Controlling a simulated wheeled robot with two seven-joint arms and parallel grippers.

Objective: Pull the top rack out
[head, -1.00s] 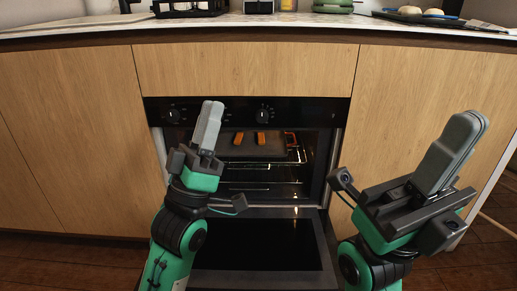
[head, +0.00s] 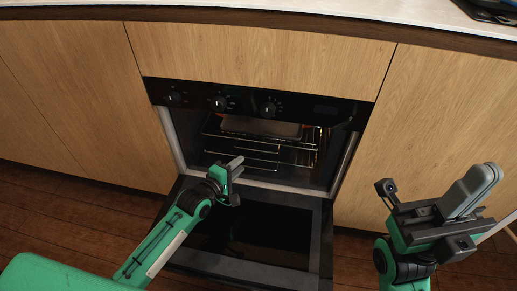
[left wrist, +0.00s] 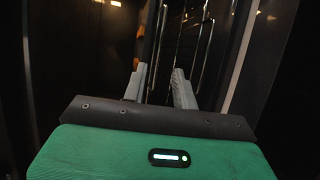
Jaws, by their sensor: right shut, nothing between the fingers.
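The oven (head: 262,102) stands open, its door (head: 250,235) folded down. Inside, the top rack (head: 212,131) is a wire shelf bearing a grey tray (head: 262,127). The control panel's lower edge hides most of what lies on the tray. My left gripper (head: 238,163) is at the oven mouth, low and left of the rack's middle, pointing inward. In the left wrist view its fingers (left wrist: 158,86) are apart with nothing between them. Rack wires (left wrist: 197,45) run beyond the fingertips, rotated upright. My right gripper (head: 482,182) is shut and empty, right of the oven.
Wooden cabinet fronts (head: 75,95) flank the oven. The countertop (head: 350,18) runs above. The lowered door lies below my left forearm. Dark wood floor (head: 90,215) is free at the left.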

